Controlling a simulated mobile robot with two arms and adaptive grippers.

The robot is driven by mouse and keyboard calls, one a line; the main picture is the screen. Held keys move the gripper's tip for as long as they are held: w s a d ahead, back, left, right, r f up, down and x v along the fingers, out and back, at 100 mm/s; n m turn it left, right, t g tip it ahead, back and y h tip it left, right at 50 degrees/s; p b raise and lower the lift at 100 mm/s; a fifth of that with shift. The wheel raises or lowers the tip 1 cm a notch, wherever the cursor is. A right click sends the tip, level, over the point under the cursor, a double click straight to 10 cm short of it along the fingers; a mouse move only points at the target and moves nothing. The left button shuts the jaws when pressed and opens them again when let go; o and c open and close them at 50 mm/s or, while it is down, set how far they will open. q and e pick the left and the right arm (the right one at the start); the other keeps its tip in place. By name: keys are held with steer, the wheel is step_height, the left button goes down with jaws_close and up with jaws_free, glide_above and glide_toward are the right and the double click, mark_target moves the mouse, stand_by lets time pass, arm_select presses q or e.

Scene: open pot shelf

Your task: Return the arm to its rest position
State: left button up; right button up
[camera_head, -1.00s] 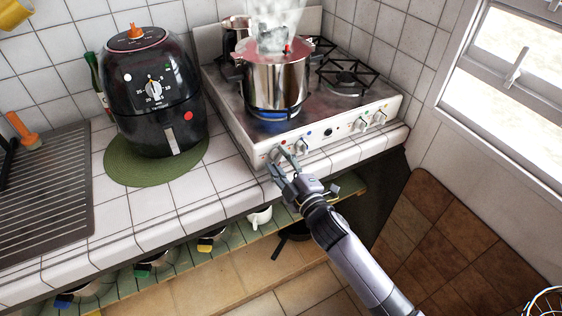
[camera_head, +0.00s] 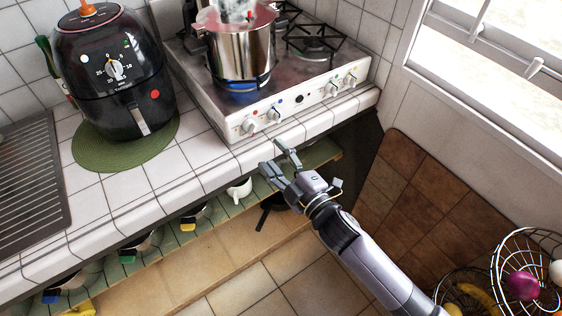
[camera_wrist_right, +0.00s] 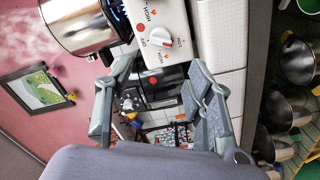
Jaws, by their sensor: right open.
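My right gripper (camera_head: 274,155) is open and empty in the head view. It is in front of the counter's front edge, below the stove knobs and apart from them. My right arm reaches in from the lower right. In the right wrist view the two grey fingers (camera_wrist_right: 163,85) are spread with nothing between them. The white stove (camera_head: 300,100) carries a steel pot (camera_head: 243,58) with steam above it and a blue flame beneath. One stove knob (camera_wrist_right: 160,40) shows large in the right wrist view. My left gripper is in neither view.
A black air fryer (camera_head: 112,70) stands on a green round mat (camera_head: 90,158) on the tiled counter (camera_head: 165,165). An open shelf under the counter holds several pots and a black pan (camera_head: 272,208). Wire baskets (camera_head: 505,265) are at the lower right. The floor is clear.

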steer(key=shift+v, duration=1)
steer(key=d+f+m+g+h, duration=0.2)
steer(key=d+f, duration=0.1)
steer(key=f, duration=0.7)
steer(key=d+f+m+g+h, duration=0.1)
steer(key=d+f+m+h, duration=0.2)
steer(key=f, duration=0.7)
steer(key=s+d+f+m+g+h, duration=0.1)
steer(key=s+d+f+m+g, duration=0.1)
steer(key=s+d+f, duration=0.45)
steer(key=s+d+f+m+g+h, duration=0.1)
steer(key=s+f+m+g, duration=0.15)
steer(key=f, duration=0.65)
steer(key=s+d+f+m+g, duration=0.2)
steer(key=s+f, duration=0.4)
steer(key=s, duration=0.5)
steer(key=s+d+f+m+g+h, duration=0.1)
steer(key=s+d+f+m+g, duration=0.1)
steer(key=s+f, duration=0.4)
steer(key=s+d+f+m+g+h, duration=0.1)
steer(key=s+f, duration=0.5)
steer(key=s, duration=1)
steer(key=shift+d+m+g, duration=0.55)
steer(key=shift+m+g, duration=0.1)
steer(key=shift+g, duration=0.4)
